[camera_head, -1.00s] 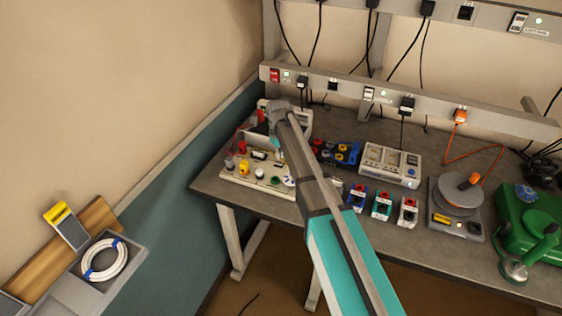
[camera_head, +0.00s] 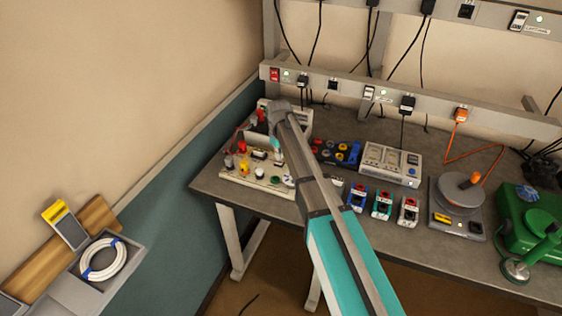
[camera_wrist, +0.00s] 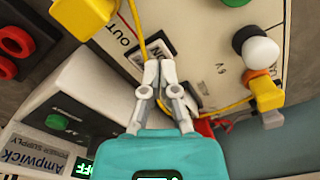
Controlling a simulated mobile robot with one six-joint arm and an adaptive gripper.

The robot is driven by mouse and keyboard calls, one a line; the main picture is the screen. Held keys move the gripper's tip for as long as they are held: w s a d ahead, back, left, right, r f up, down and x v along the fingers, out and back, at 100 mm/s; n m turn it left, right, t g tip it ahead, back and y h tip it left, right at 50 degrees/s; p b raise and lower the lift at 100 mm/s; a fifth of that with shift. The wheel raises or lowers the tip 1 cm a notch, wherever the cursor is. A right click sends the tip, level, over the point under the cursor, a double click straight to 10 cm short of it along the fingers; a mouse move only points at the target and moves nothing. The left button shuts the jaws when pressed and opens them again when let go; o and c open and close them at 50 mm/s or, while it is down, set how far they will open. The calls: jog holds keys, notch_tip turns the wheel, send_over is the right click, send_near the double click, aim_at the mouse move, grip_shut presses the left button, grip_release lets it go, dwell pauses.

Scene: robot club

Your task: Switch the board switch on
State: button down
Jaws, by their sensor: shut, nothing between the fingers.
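The cream board (camera_head: 268,186) stands at the left end of the bench, with coloured plugs and posts on it. In the wrist view the board (camera_wrist: 205,30) fills the upper middle, with a printed label, partly cut off, beside a dark switch in a pale frame (camera_wrist: 158,44). My gripper (camera_wrist: 158,66) is shut and empty, its fingertips right at the near edge of this switch and partly covering it. I cannot tell whether they touch it or which way it is set.
A power supply marked Ampwick (camera_wrist: 85,105) is close by on the left in the wrist view, its display reading OFF. Yellow plugs (camera_wrist: 85,15) and a yellow wire (camera_wrist: 235,103) lie near the fingers. A grey meter box (camera_head: 390,163) stands to the right.

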aim_at(280, 162)
jog(key=shift+f+b, duration=1.05)
jog(key=shift+f, duration=0.05)
dwell(0.9)
jog(key=shift+r, duration=0.1)
jog(key=shift+r+p, duration=3.45)
jog(key=shift+p, duration=0.15)
jog(key=shift+d, duration=0.1)
jog(key=s+d+m, duration=0.8)
jog(key=s+d, duration=1.3)
jog(key=s, duration=0.4)
jog(key=shift+s, duration=0.25)
